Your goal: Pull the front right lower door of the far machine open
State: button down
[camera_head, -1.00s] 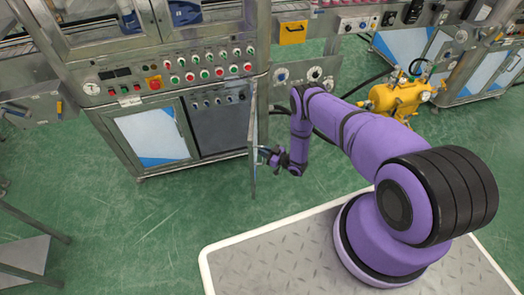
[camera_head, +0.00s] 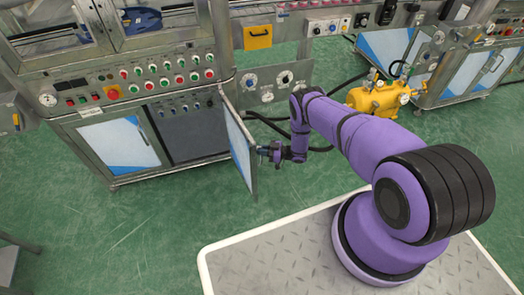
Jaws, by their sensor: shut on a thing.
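The far machine (camera_head: 152,92) is a steel cabinet with a panel of colored buttons. Its front right lower door (camera_head: 238,146) stands swung outward, joined at the cabinet's right edge. The handle itself is hidden by the fingers and the door.
The front left lower door (camera_head: 118,144) is closed. A yellow compressor (camera_head: 376,98) stands on the floor to the right, with black hoses (camera_head: 275,119) running behind my arm. Another machine (camera_head: 474,75) is at the far right. The green floor (camera_head: 170,215) in front of the cabinet is clear.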

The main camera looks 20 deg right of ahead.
jog(key=shift+w, duration=0.1)
jog(key=c, duration=1.1)
grip_release()
jog(key=shift+c, duration=0.2)
jog(key=v, duration=1)
jog(key=shift+d, duration=0.35)
jog(key=shift+r, duration=0.1)
